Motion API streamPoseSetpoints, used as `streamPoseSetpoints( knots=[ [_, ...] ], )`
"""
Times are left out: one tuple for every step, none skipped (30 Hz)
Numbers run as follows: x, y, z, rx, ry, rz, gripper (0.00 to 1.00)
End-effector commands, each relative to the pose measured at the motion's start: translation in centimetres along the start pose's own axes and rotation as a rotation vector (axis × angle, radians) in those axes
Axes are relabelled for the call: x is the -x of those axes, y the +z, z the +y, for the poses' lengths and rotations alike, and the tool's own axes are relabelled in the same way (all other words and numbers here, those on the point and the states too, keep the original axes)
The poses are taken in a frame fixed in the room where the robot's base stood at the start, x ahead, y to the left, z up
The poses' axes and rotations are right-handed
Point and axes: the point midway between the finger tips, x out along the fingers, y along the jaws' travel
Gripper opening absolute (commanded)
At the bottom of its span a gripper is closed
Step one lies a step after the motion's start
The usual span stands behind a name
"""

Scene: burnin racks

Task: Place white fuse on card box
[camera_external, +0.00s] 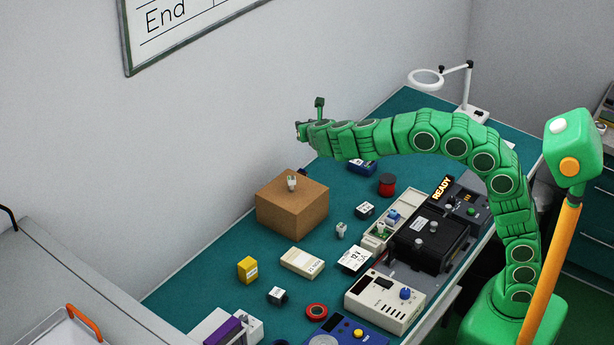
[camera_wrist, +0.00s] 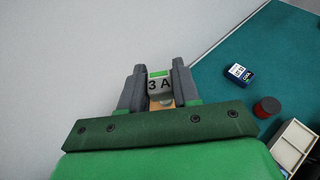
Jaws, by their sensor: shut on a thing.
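The brown card box (camera_external: 290,217) stands on the teal table near the wall in the external view. A small white piece (camera_external: 291,183), perhaps a fuse, stands upright on its top. My gripper (camera_external: 301,131) is raised above and behind the box, near the wall, and its jaws are hard to make out there. In the wrist view my gripper (camera_wrist: 158,85) is shut on a small white fuse (camera_wrist: 159,86) with "3 A" on its face and a green strip on top. The fuse's lower end is partly hidden by the gripper.
A dark blue labelled block (camera_wrist: 240,75) and a red-black spool (camera_external: 387,184) lie right of the box. A white fuse-like piece (camera_external: 341,230), a cream box (camera_external: 302,262) and a yellow block (camera_external: 248,269) lie in front. Instruments line the right edge. A lamp (camera_external: 440,78) stands at the back.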

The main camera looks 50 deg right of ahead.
Motion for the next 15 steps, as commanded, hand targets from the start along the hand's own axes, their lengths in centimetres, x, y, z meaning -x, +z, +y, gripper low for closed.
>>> streamPoseSetpoints(
  knots=[
    [0.8,-0.8,1.0,-0.002,-0.016,-0.001,0.02],
    [1.4,-1.2,1.5,-0.006,-0.028,-0.001,0.02],
    [2.2,-1.9,2.2,-0.011,-0.040,-0.001,0.02],
    [2.8,-2.4,2.7,-0.016,-0.049,-0.001,0.02],
    [3.5,-2.9,3.2,-0.022,-0.061,-0.001,0.02],
    [4.5,-3.6,4.0,-0.027,-0.074,-0.003,0.02],
    [5.3,-4.2,4.6,-0.032,-0.082,-0.003,0.02],
    [6.1,-4.8,5.2,-0.036,-0.090,-0.004,0.02],
    [7.2,-5.7,5.9,-0.041,-0.102,-0.004,0.02],
    [7.9,-6.5,6.4,-0.043,-0.111,-0.004,0.02],
    [8.7,-7.2,7.0,-0.044,-0.116,-0.004,0.02],
    [9.6,-8.3,7.6,-0.046,-0.123,-0.003,0.02],
    [10.4,-9.1,8.1,-0.048,-0.127,-0.003,0.02],
    [11.1,-9.8,8.5,-0.050,-0.132,-0.003,0.02],
    [12.0,-10.8,9.0,-0.052,-0.138,-0.003,0.02]
  ],
)
